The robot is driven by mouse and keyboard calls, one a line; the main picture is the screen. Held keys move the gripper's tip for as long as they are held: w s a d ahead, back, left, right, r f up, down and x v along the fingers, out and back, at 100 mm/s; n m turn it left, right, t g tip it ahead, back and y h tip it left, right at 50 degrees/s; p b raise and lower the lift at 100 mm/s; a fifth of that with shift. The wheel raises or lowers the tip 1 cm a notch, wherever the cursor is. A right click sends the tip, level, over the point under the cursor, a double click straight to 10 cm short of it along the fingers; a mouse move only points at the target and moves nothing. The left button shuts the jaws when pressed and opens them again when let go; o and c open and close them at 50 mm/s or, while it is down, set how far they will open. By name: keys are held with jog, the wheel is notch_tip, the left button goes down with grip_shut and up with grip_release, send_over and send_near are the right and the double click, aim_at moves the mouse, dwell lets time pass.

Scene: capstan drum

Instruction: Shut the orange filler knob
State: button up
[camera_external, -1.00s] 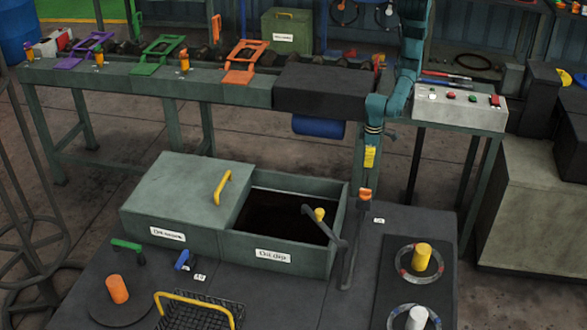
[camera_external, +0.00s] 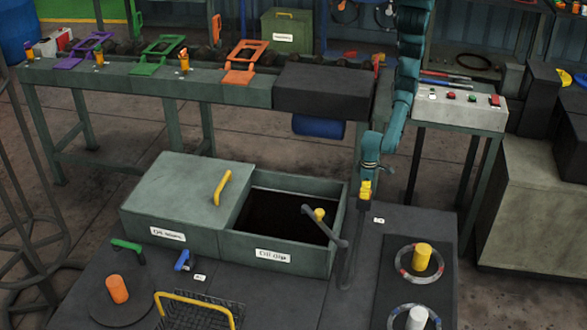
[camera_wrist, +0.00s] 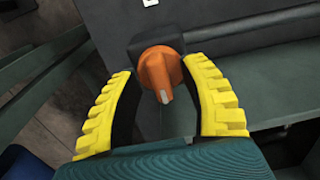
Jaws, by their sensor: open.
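The orange filler knob (camera_wrist: 160,75) sits on a dark block (camera_wrist: 133,46) in the wrist view. Its white-tipped pointer faces down the picture, towards my gripper. My gripper (camera_wrist: 158,66) is open, with one yellow finger on each side of the knob. I cannot tell whether either finger touches it. In the external view my gripper (camera_external: 365,190) is at the post by the right rear corner of the oil dip box (camera_external: 290,257), and it hides the knob there.
A yellow peg (camera_external: 422,256) and a white peg (camera_external: 417,318) stand on the right panel. The workbench (camera_external: 150,90) is behind.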

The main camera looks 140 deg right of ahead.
grip_shut()
jog(key=shift+r+n+p, duration=0.1)
jog(key=shift+n+p, duration=0.2)
jog(key=shift+p, duration=0.1)
jog(key=n+p, duration=0.3)
jog(key=shift+r+n, duration=0.1)
jog(key=shift+n, duration=0.2)
jog(key=n+p, duration=0.3)
jog(key=n, duration=0.1)
jog(key=n+p, duration=0.2)
jog(key=n, duration=0.4)
jog(key=n+p, duration=0.1)
jog(key=n, duration=0.2)
jog(key=shift+s+f+n, duration=0.1)
jog(key=shift+f+n, duration=0.15)
jog(key=shift+n, duration=0.05)
